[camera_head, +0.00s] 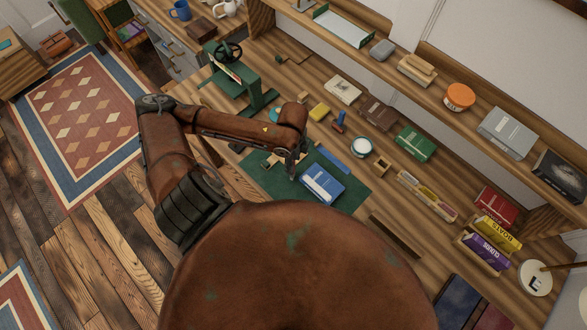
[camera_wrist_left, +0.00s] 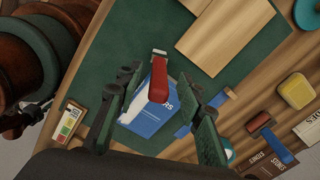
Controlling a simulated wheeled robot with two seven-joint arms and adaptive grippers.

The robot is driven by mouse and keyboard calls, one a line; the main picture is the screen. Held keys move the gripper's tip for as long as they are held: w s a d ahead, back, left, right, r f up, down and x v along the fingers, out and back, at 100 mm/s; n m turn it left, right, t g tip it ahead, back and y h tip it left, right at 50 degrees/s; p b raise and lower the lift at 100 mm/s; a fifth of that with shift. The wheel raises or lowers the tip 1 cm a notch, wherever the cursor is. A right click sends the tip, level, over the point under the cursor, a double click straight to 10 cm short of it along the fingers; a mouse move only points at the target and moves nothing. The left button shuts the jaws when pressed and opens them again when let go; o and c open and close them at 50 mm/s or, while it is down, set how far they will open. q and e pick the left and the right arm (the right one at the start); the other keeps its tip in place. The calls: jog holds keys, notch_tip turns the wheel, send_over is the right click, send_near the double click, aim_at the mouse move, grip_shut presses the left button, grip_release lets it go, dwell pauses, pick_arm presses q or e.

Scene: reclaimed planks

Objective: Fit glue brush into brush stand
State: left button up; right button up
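The glue brush (camera_wrist_left: 160,83), with a red handle and a pale metal end, shows in the left wrist view, overlapping one edge of a blue book (camera_wrist_left: 149,112). My left gripper (camera_wrist_left: 160,85) has its dark green fingers spread either side of the brush, with visible gaps. Whether the brush rests on the book cannot be told. In the head view my left gripper (camera_head: 289,166) is low over the green mat, beside the blue book (camera_head: 321,185), and hides the brush. A small wooden block with a dark opening (camera_head: 382,165) may be the brush stand. My right gripper is out of view.
A white-topped jar (camera_head: 362,146) and a blue strip (camera_head: 335,158) lie behind the book. A green press (camera_head: 236,80) stands at the left.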

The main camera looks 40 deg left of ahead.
pick_arm(q)
notch_tip(320, 180, down, 3)
jog(key=shift+s+f, duration=0.1)
grip_shut()
dwell(0.5)
